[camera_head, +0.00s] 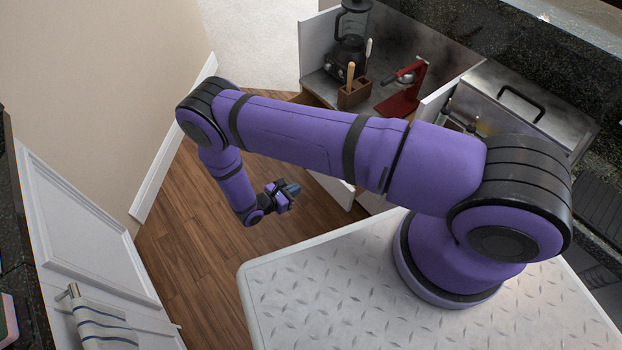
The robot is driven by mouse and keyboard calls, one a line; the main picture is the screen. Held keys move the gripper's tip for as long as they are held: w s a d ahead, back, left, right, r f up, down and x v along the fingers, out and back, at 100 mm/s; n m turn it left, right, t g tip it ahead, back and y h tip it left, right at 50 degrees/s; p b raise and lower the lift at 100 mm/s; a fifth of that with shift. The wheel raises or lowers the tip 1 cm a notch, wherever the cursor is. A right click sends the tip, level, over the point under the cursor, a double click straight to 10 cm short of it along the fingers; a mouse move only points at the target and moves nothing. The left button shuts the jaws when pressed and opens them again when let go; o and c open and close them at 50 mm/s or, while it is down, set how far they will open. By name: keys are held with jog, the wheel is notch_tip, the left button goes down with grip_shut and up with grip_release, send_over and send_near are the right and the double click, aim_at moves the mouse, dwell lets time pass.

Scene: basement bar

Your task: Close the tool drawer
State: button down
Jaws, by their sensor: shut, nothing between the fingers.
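My gripper (292,190) hangs at the end of my purple arm, over the wood floor left of the counter. It is small in view and its fingers look shut and empty. An opened compartment with small utensils (463,122) shows behind my arm, next to a white panel (436,101). It may be the tool drawer, but my arm hides its lower part and I cannot tell how far out it stands. My gripper is apart from it, lower and to the left.
A black blender (351,40), a wooden holder (354,93) and a red press (406,92) stand on the steel counter. A steel front with a black handle (521,103) is right of them. Striped towel (104,322) hangs at lower left. Wood floor (185,235) is clear.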

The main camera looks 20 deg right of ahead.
jog(key=r+x, duration=0.1)
jog(key=x, duration=1.2)
jog(key=shift+d, duration=0.3)
jog(key=shift+w+d, duration=0.15)
jog(key=w+d, duration=0.3)
jog(key=d, duration=0.6)
jog(key=w+d, duration=0.2)
jog(key=d, duration=0.6)
jog(key=shift+w+d, duration=0.35)
jog(key=shift+w, duration=0.05)
jog(key=shift+a, duration=0.1)
